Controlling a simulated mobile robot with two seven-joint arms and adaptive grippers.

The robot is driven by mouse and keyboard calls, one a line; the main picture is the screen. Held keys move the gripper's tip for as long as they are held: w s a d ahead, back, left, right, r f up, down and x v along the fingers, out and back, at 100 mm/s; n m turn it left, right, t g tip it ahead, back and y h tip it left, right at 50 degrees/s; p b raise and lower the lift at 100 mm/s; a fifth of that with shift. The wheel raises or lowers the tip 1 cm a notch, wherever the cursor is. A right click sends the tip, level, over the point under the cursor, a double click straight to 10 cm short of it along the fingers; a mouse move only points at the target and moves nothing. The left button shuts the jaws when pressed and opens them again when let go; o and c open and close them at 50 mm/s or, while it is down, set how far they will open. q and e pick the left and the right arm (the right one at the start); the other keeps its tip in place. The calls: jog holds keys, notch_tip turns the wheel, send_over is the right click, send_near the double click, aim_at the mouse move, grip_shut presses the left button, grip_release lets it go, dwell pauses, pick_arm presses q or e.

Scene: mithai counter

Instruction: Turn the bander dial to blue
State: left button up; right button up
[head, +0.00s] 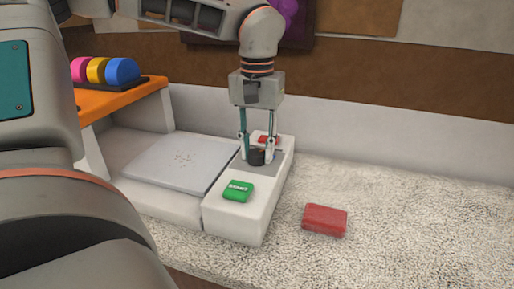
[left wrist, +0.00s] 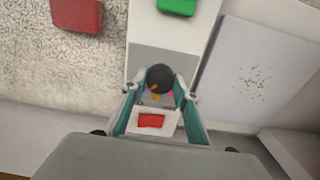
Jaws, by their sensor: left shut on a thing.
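The bander (head: 234,216) is a white box with a black round dial (head: 257,157) on its top. In the left wrist view the dial (left wrist: 160,76) shows an orange pointer mark on its lower left side, towards a yellow dot (left wrist: 155,97). A pink dot (left wrist: 170,95) lies to the right of the yellow one; no blue dot is visible there. My left gripper (head: 257,151) points straight down, shut on the dial with one finger on each side. My right gripper is not in view.
A green button (head: 238,191) is in front of the dial and a red one (head: 268,139) behind it. A pale plate (head: 180,162) lies left of the box. A red block (head: 325,220) lies on the speckled counter (head: 410,215). Pink, yellow and blue rolls (head: 122,71) stand on an orange shelf.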

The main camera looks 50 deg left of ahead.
aim_at(257, 152)
pick_arm(q)
jog(key=o, duration=1.1)
jog(key=shift+s+f, duration=0.1)
jog(key=shift+f, duration=0.05)
jog(key=shift+r, duration=0.35)
notch_tip(257, 152, up, 12)
jog(key=shift+f, duration=0.25)
